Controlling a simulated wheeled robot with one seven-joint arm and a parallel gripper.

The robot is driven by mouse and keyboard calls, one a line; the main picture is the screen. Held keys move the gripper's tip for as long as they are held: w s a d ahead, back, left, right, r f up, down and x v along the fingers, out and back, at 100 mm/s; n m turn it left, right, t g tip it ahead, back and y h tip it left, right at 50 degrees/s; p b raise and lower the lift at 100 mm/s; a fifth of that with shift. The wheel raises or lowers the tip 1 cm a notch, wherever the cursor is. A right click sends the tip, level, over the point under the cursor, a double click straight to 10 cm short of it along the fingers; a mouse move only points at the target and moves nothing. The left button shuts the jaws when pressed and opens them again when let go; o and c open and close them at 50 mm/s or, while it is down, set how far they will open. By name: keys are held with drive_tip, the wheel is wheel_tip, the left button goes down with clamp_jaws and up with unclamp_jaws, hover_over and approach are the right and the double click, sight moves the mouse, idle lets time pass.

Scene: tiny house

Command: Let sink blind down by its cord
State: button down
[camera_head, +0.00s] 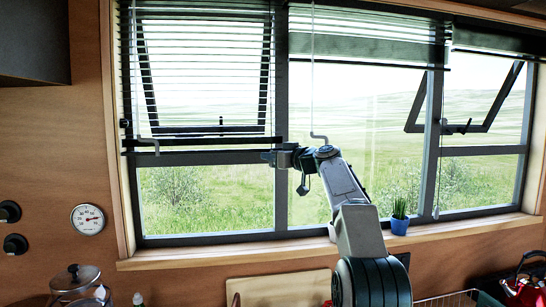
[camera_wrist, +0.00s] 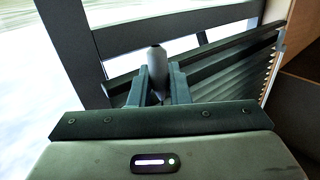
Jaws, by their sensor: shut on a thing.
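The left blind (camera_head: 200,75) hangs about halfway down the left window, its dark bottom rail (camera_head: 205,144) near mid-pane. The middle blind (camera_head: 370,47) and right blind (camera_head: 495,42) are bunched near the top. My gripper (camera_head: 268,157) is by the post between the left and middle windows, just below the left blind's rail. In the wrist view, my gripper (camera_wrist: 157,85) is shut on a pale grey cord pull (camera_wrist: 156,58). Its cord is not clearly visible. The left blind's dark slats (camera_wrist: 235,72) slope behind the fingers.
A thin wand (camera_head: 312,80) hangs in front of the middle window. A potted plant (camera_head: 399,218) stands on the wooden sill (camera_head: 230,256), beside my arm. A cutting board (camera_head: 285,288), glass jar (camera_head: 75,283) and red kettle (camera_head: 524,289) are below. Window sashes tilt open.

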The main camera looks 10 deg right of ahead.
drive_tip(key=c, duration=1.5)
unclamp_jaws()
drive_tip(key=r, duration=0.3)
drive_tip(key=shift+s+r+t, duration=0.15)
drive_tip(key=shift+s+t, duration=0.25)
drive_tip(key=shift+o, duration=0.2)
drive_tip(key=shift+w+a+f, duration=0.2)
drive_tip(key=shift+w+f, duration=0.05)
drive_tip(key=shift+w+d+f, duration=0.3)
drive_tip(key=shift+d, duration=0.05)
drive_tip(key=shift+s+d+f+b, duration=0.1)
drive_tip(key=shift+s+f+b, duration=0.05)
drive_tip(key=shift+s+b, duration=0.3)
drive_tip(key=b+v, duration=0.7)
drive_tip(key=v, duration=0.6)
drive_tip(key=shift+r+b, duration=0.25)
drive_tip(key=shift+b, duration=0.15)
drive_tip(key=shift+w+d, duration=0.1)
